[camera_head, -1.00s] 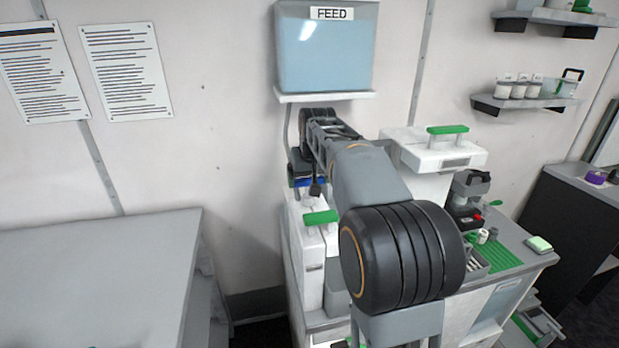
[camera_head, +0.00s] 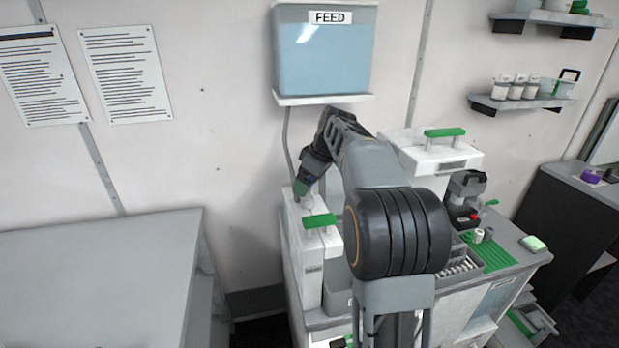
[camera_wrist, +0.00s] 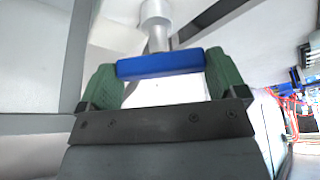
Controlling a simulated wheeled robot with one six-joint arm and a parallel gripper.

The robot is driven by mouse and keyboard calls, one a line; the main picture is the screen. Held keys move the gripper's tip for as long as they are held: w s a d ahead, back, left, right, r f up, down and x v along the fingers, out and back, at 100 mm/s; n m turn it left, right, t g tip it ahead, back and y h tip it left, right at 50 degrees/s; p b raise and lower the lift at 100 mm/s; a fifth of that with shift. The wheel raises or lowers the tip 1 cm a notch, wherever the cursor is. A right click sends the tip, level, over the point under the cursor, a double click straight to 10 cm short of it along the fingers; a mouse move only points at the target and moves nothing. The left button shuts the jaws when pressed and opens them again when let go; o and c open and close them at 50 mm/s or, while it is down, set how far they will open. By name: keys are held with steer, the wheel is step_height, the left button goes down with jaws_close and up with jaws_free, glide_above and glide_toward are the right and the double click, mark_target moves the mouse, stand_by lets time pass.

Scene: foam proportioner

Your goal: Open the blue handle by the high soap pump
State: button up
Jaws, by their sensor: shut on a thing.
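The blue handle (camera_wrist: 160,63) is a short bar in the wrist view, mounted crosswise on a pale metal valve stem (camera_wrist: 157,25). The green finger pads of my gripper (camera_wrist: 160,82) sit at its two ends, and the bar spans between them. My gripper is shut on the handle. In the head view my gripper (camera_head: 304,186) points down at the back of a tall white unit with a green handle (camera_head: 320,220). I cannot make out the blue handle there, behind my gripper. The soap pump cannot be told apart for sure.
The FEED tank (camera_head: 323,55) hangs on the wall above my arm. A white housing with a green handle (camera_head: 445,133) stands right of my arm. A grey table (camera_head: 100,270) is at the left. Red and blue wiring (camera_wrist: 294,105) shows at the right of the wrist view.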

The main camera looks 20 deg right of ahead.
steer(key=n+p, duration=0.1)
steer(key=n, duration=0.1)
steer(key=n+g+y, duration=0.1)
steer(key=n, duration=0.1)
steer(key=shift+w+d+r+n+p, duration=0.1)
steer(key=shift+w+n+p, duration=0.05)
steer(key=shift+n+p, duration=0.2)
steer(key=shift+n+g+y+p, duration=0.4)
steer(key=shift+n+g+p, duration=0.4)
steer(key=shift+n, duration=0.95)
steer(key=o, duration=0.6)
steer(key=p+v, duration=0.2)
steer(key=v, duration=1.1)
steer(key=shift+w+d+r, duration=0.1)
steer(key=shift+d+r, duration=0.05)
steer(key=shift+r, duration=0.15)
